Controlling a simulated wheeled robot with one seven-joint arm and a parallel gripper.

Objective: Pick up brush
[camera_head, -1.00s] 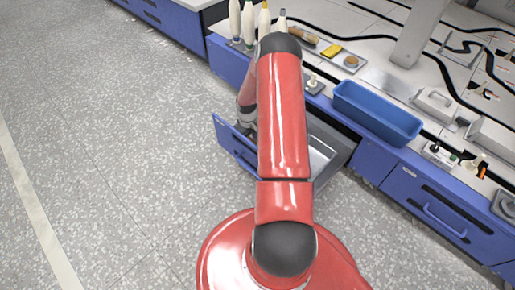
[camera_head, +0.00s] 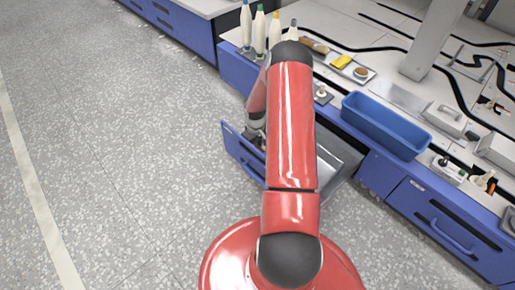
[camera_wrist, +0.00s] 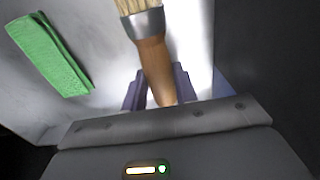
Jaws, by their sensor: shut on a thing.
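In the wrist view a brush with a wooden handle (camera_wrist: 153,68), a metal ferrule and pale bristles stands between the two fingers of my gripper (camera_wrist: 158,88). The fingers are shut on its handle. The bristle end points away from the gripper and is cut off by the top edge. In the head view my red arm reaches over the open drawer (camera_head: 333,165), and my gripper and the brush are mostly hidden behind it.
A green cloth or sponge (camera_wrist: 50,55) lies on the pale surface at left in the wrist view. The bench holds a blue bin (camera_head: 385,128), several bottles (camera_head: 260,32), a yellow sponge (camera_head: 341,62) and a brown item (camera_head: 361,72). Open floor lies left.

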